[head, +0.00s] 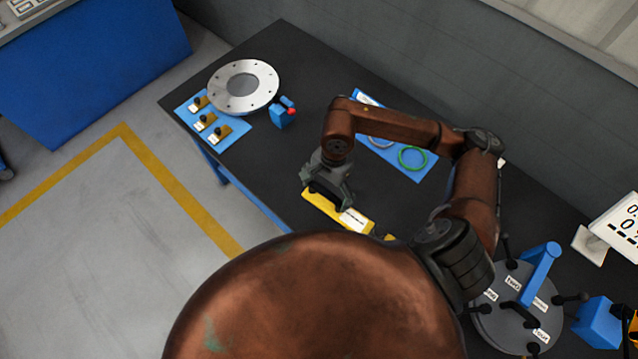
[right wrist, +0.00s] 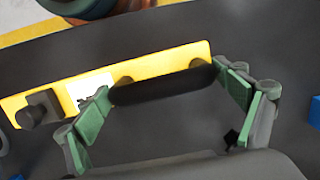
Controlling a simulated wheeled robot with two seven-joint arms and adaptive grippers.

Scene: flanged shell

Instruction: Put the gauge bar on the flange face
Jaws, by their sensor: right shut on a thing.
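The gauge bar (head: 324,208) is long and yellow, with a white label and a black handle. It also shows in the right wrist view (right wrist: 150,74). My right gripper (head: 328,190) is over the bar and shut on its black handle; in the right wrist view its green-padded fingers (right wrist: 165,98) stand at the two ends of the handle. I cannot tell whether the bar touches the table. The flange face (head: 262,84) is a silver ring with bolt holes at the far left of the table, clear on top. My left gripper is not in view.
Beside the flange are a blue tray (head: 235,129) with several small brown parts and a blue block (head: 283,117) with a red spot. A blue mat (head: 420,174) with rings lies behind my right arm. A round grey plate (head: 492,325) with a blue handle stands at right.

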